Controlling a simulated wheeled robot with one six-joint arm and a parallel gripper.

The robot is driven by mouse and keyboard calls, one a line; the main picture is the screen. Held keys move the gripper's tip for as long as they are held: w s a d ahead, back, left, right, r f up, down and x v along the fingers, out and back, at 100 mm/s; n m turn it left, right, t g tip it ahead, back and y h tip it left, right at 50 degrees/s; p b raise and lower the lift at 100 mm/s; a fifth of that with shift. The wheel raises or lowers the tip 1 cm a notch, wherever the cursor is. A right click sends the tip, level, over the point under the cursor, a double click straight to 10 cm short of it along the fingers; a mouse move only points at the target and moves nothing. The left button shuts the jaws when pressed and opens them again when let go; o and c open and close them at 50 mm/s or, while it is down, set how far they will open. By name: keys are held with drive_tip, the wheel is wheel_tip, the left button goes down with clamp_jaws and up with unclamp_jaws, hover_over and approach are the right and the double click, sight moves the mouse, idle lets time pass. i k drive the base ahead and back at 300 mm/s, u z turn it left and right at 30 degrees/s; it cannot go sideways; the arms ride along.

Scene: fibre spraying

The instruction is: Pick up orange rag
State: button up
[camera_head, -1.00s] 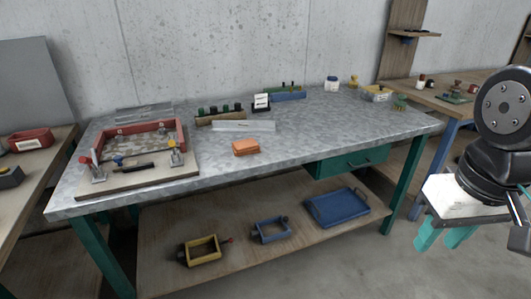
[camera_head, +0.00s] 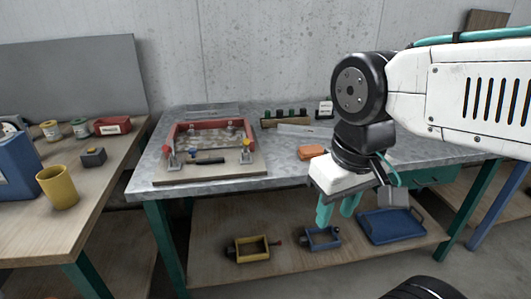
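The orange rag (camera_head: 312,152) lies folded on the grey metal tabletop (camera_head: 285,172), right of the red-framed mould. My gripper (camera_head: 337,212) points down in front of the table's front edge, nearer to the camera than the rag and a little to its right. Its two teal fingers are apart with nothing between them. The rag's right side is close to my arm's outline in the picture; the gripper does not touch it.
The red-framed mould (camera_head: 208,148) with clamps fills the table's left part. A grey bar (camera_head: 295,130) and a rack of dark-topped bottles (camera_head: 285,118) stand behind the rag. The lower shelf holds a yellow frame (camera_head: 253,250), a blue frame (camera_head: 321,238) and a blue tray (camera_head: 392,225).

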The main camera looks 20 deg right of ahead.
sight(306, 153)
drive_tip(key=u, duration=0.3)
drive_tip(key=i, duration=1.1)
drive_tip(key=z, duration=0.35)
